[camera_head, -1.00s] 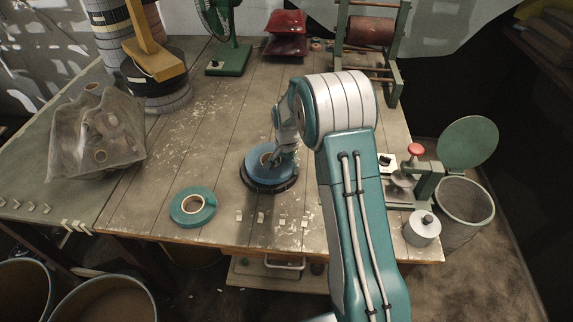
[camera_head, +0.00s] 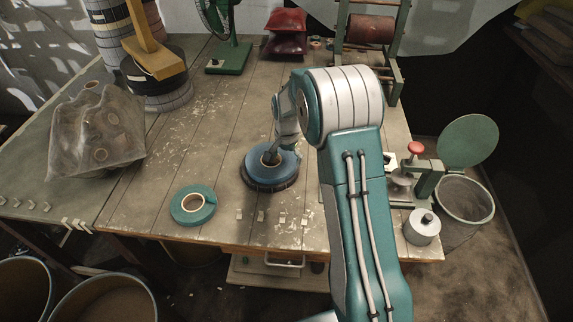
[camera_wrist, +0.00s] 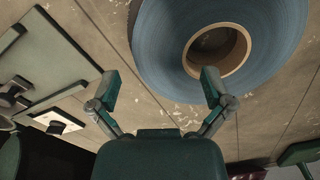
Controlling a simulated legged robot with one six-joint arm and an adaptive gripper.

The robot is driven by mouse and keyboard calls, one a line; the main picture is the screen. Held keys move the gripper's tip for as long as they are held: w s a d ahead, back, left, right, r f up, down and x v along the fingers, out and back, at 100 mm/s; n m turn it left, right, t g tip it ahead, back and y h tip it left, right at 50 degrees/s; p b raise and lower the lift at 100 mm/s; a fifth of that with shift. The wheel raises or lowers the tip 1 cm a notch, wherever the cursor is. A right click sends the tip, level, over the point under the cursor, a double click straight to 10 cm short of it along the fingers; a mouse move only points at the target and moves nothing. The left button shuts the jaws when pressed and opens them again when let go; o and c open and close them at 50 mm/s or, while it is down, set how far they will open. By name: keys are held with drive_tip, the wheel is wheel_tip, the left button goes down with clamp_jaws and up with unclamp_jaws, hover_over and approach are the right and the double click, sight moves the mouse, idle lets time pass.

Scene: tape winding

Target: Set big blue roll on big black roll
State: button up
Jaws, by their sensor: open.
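The big blue roll (camera_head: 285,168) lies flat on top of the big black roll (camera_head: 268,187) near the table's middle. Only the black roll's rim shows below and around the blue one. My gripper (camera_head: 272,154) is over the blue roll's core in the head view, and small there. In the wrist view my gripper (camera_wrist: 160,82) is open with nothing between its fingers. The blue roll (camera_wrist: 165,45) fills the upper right there, with its brown core showing. The right fingertip overlaps its edge; I cannot tell whether they touch.
A teal tape roll (camera_head: 193,204) lies at the front left. A clear bag of rolls (camera_head: 97,135) and stacked rolls stand at left. A green-based fan (camera_head: 229,58) stands behind. A press with a red knob (camera_head: 416,148) stands at right. The table between is mostly clear.

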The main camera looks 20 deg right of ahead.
drive_tip(key=s+a+r+n+t, duration=0.1)
drive_tip(key=s+r, duration=0.2)
drive_tip(key=r, duration=0.6)
drive_tip(key=s+r+n, duration=0.1)
drive_tip(key=s+r, duration=0.3)
drive_tip(key=r, duration=0.6)
drive_tip(key=s+a+r+n+t, duration=0.1)
drive_tip(key=s+r+n+t, duration=0.1)
drive_tip(key=s, duration=1)
drive_tip(key=s+a+r+n+t, duration=0.2)
drive_tip(key=s+n, duration=0.3)
drive_tip(key=s, duration=0.8)
drive_tip(key=shift+r+t, duration=0.3)
drive_tip(key=shift+r, duration=0.4)
